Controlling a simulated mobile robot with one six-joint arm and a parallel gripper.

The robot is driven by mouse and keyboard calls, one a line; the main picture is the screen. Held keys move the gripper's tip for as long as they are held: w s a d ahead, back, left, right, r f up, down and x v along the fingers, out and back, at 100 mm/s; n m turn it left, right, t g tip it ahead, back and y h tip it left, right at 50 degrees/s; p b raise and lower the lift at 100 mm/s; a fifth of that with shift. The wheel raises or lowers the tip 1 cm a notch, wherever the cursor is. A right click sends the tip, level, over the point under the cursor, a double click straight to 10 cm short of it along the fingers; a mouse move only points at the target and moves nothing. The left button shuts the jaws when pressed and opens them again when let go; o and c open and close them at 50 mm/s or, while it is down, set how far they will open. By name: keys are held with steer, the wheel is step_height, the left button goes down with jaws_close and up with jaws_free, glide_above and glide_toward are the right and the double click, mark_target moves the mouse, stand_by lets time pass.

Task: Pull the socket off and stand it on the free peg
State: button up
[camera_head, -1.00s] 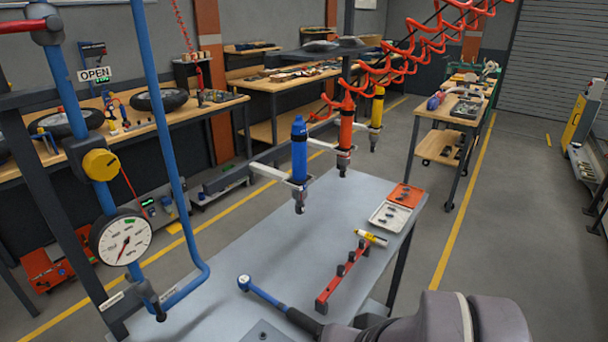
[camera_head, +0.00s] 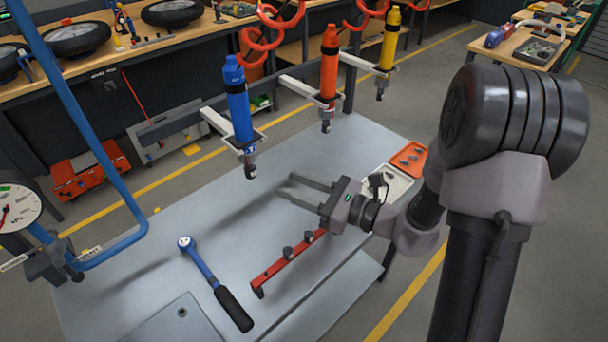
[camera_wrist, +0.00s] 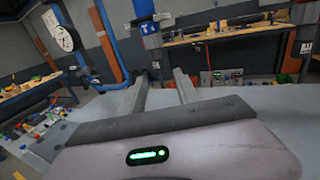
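A blue driver (camera_head: 238,105) hangs nose down in a bracket, with a dark socket (camera_head: 250,170) at its lower end. An orange driver (camera_head: 328,65) and a yellow driver (camera_head: 389,40) hang behind it, each with a dark tip. A red rail (camera_head: 275,268) on the table carries dark sockets; its near end looks bare, and I cannot make out a peg there. My gripper (camera_head: 285,184) is open and empty above the table, right of the blue driver's socket and apart from it. In the wrist view the blue driver (camera_wrist: 143,9) stands ahead of the open fingers (camera_wrist: 163,78).
A blue-headed ratchet (camera_head: 200,264) lies on the table left of the rail. A white tray (camera_head: 400,186) and an orange tray (camera_head: 409,157) sit at the right edge, partly behind my arm. A blue pipe frame (camera_head: 75,110) with a gauge stands at the left.

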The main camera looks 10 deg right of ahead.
mark_target(255, 173)
steer(key=p+x, duration=0.1)
steer(key=x, duration=0.8)
steer(key=shift+a, duration=0.3)
jaws_close()
